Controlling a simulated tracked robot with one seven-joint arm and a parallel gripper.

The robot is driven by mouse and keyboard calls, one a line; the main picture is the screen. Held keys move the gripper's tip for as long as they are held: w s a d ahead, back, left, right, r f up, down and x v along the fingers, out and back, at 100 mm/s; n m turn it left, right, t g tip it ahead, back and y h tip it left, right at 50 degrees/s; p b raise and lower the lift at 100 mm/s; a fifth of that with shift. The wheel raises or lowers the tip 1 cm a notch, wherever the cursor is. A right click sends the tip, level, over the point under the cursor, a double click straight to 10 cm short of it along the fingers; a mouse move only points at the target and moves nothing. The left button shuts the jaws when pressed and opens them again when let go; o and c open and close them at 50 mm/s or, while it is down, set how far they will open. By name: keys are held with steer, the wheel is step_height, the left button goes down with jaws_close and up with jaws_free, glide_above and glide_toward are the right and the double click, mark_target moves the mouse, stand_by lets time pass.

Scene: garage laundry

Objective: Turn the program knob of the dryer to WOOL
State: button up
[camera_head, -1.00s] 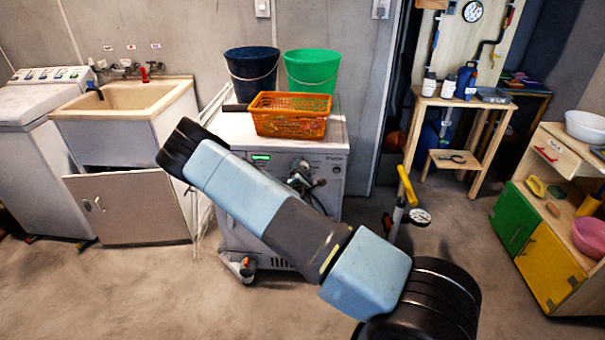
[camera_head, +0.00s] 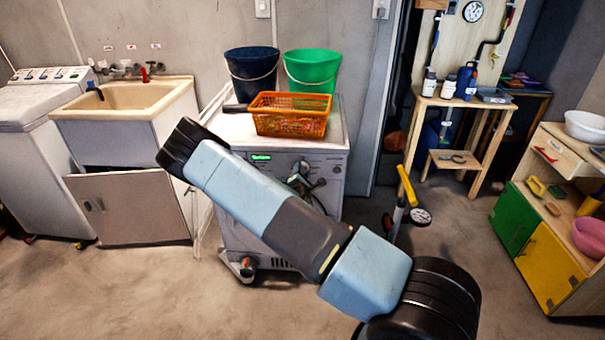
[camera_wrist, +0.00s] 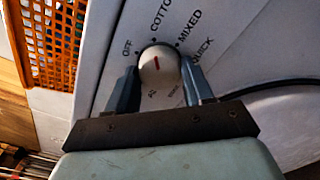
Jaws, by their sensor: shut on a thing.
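The dryer (camera_head: 271,210) is a white front-loader with a lit green display (camera_head: 261,157). Its program knob (camera_wrist: 158,66) is round and pale with a red pointer line, seen close in the wrist view. The line points up, roughly at the COTTON mark. OFF is left of that, MIXED and QUICK to the right. Lower labels are partly hidden and too small to read; I cannot make out WOOL. My gripper (camera_wrist: 160,82) has one finger on each side of the knob and is shut on it. In the head view my arm covers part of the dryer front.
An orange basket (camera_head: 290,115) sits on the dryer top, with dark blue (camera_head: 251,73) and green (camera_head: 312,71) buckets behind. A yellow-handled pump (camera_head: 405,200) stands right of the dryer. A sink cabinet (camera_head: 130,118) is on the left. The floor in front is mostly clear.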

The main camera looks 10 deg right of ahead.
steer(key=shift+f+m, duration=0.1)
steer(key=shift+m, duration=0.2)
steer(key=m, duration=0.3)
steer(key=shift+s+d, duration=0.1)
steer(key=m, duration=0.3)
steer(key=shift+f+m, duration=0.1)
steer(key=shift+m, duration=0.2)
steer(key=m, duration=0.3)
steer(key=shift+m, duration=0.3)
steer(key=m, duration=0.3)
steer(key=shift+m, duration=0.4)
steer(key=m, duration=1.1)
steer(key=shift+m, duration=0.3)
steer(key=shift+r+m, duration=0.2)
steer(key=shift+m, duration=1.5)
